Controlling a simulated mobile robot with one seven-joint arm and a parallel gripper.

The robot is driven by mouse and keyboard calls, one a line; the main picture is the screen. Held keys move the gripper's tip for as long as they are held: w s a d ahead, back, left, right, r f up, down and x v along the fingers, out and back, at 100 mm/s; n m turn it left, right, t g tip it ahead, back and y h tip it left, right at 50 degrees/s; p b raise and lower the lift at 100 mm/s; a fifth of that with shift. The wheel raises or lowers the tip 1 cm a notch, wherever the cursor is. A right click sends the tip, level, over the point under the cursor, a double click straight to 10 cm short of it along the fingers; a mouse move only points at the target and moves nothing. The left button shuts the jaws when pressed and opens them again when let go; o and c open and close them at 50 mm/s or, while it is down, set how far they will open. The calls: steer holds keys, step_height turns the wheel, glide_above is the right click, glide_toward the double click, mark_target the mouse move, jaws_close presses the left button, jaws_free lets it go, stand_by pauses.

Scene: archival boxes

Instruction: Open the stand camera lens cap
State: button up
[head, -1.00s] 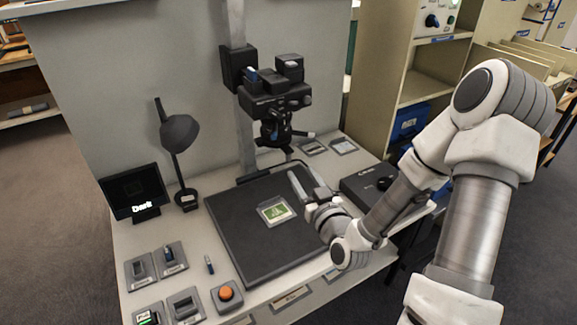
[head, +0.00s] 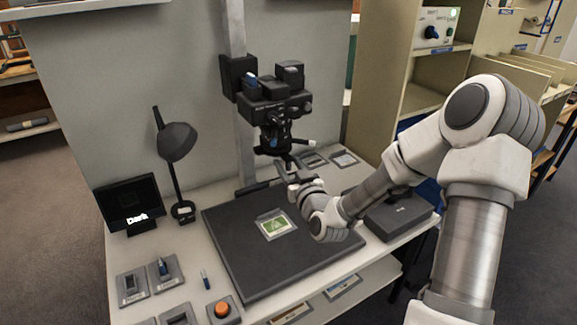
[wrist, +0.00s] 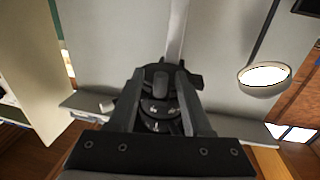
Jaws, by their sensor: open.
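The stand camera (head: 275,105) is black and mounted on an upright grey column, its lens (head: 273,138) pointing down over the black baseboard. A small white-tipped lever (head: 304,142) sticks out to the right of the lens. I cannot pick out the lens cap clearly. My gripper (head: 287,168) is just below the lens, above the board. In the wrist view the two fingers of my gripper (wrist: 160,118) are apart, with the dark round underside of the lens (wrist: 160,103) showing between them. I cannot tell whether they touch it.
The black baseboard (head: 235,235) carries a green slide (head: 274,226). A desk lamp (head: 177,142) and a small screen reading "Dark" (head: 128,200) stand to the left. A black box (head: 398,217) lies to the right, before a shelf unit (head: 400,60).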

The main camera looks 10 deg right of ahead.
jaws_close()
stand_by(1.4)
